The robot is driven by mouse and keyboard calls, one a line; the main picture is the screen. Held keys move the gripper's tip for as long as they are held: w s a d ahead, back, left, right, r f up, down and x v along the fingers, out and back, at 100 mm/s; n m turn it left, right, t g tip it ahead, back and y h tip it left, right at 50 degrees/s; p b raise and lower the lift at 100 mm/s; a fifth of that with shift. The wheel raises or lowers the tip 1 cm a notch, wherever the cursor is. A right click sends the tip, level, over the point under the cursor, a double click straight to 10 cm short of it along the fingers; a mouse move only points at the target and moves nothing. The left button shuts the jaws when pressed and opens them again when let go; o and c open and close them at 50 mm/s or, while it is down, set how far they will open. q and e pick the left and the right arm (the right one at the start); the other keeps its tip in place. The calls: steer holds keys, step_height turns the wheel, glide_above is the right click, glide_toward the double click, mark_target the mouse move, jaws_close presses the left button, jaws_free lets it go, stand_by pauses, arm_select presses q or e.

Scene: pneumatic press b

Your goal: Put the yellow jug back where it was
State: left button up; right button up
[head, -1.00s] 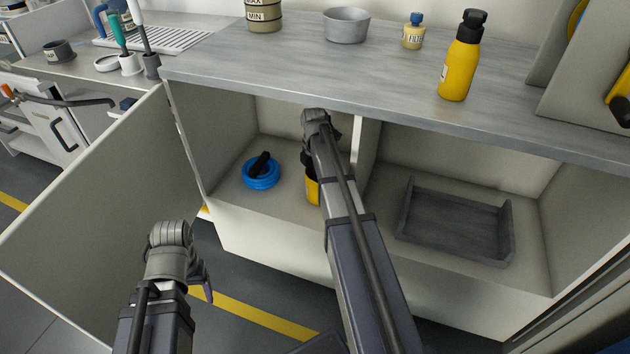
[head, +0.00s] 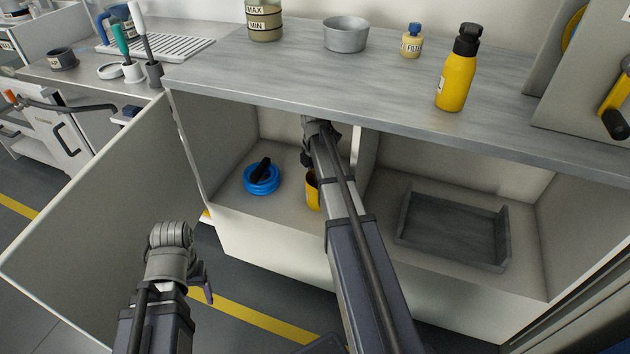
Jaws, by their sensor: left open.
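A yellow object, likely the yellow jug (head: 312,190), stands on the floor of the cabinet's left compartment. My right arm hides most of it, so its shape is unclear. My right gripper (head: 307,158) reaches into this compartment, just above and behind the visible yellow part. Its fingers are mostly hidden by the arm, and I cannot tell whether they hold the jug. My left gripper (head: 204,285) is open and empty, low in front of the cabinet, near the open door.
A grey tray (head: 452,232) is in the right compartment, past a divider. The open door (head: 95,190) stands at left. A yellow bottle (head: 456,80) and a grey bowl (head: 346,35) stand on the counter.

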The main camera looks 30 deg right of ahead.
step_height(320, 180, up, 6)
steer(key=p, duration=0.4)
steer(key=shift+f+p, duration=0.2)
steer(key=shift+p, duration=0.1)
